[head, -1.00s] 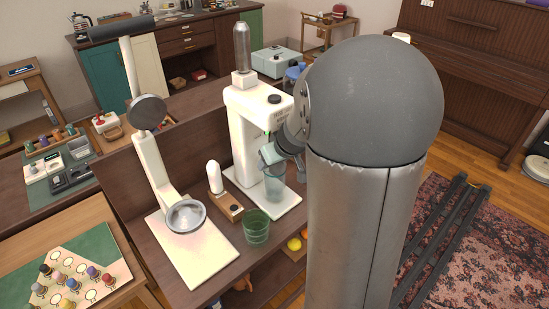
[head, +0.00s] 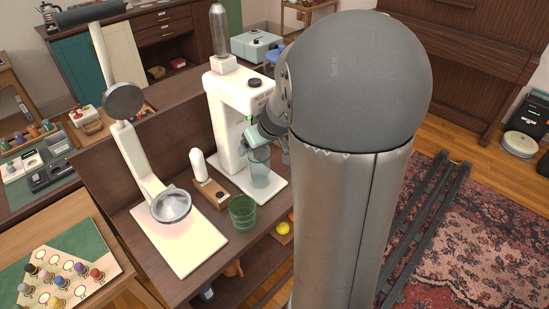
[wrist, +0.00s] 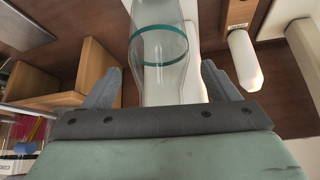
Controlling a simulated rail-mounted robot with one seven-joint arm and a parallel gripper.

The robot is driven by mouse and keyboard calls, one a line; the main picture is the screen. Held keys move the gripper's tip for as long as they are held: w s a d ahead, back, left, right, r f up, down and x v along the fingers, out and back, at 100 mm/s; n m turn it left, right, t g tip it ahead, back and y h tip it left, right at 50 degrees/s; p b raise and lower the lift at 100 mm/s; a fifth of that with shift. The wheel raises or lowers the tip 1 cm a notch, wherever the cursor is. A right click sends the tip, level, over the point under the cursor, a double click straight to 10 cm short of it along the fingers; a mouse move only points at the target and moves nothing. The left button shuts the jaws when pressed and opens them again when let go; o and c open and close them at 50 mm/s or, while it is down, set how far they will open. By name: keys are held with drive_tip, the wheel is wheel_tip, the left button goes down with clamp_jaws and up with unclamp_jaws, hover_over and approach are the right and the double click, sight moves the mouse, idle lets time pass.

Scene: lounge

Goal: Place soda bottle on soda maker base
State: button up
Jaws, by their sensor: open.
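The soda maker (head: 241,105) is a white upright machine with a metal cylinder on top and a flat white base (head: 274,184). The clear bluish soda bottle (head: 259,172) stands upright on that base, under the machine's head. My gripper (head: 258,143) is at the bottle's upper part, with my arm coming in from the right. In the wrist view, the bottle (wrist: 163,65) with its teal band lies between my open fingers (wrist: 162,90), with a gap on each side. The bottle's top is hidden in the head view.
A green glass (head: 242,212) stands left of the bottle. A small wooden block with a white rounded piece (head: 198,163) is beside the base. A magnifier lamp (head: 171,205) stands over a pale board further left. My arm hides the area to the right.

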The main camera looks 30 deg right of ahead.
drive_tip(key=s+b, duration=0.3)
drive_tip(key=s, duration=0.9)
drive_tip(key=s+a+f+g, duration=0.3)
drive_tip(key=s+a+g, duration=0.3)
drive_tip(key=s+a, duration=0.5)
drive_tip(key=a, duration=0.4)
drive_tip(key=shift+s+a+f, duration=0.15)
drive_tip(key=shift+s, duration=0.1)
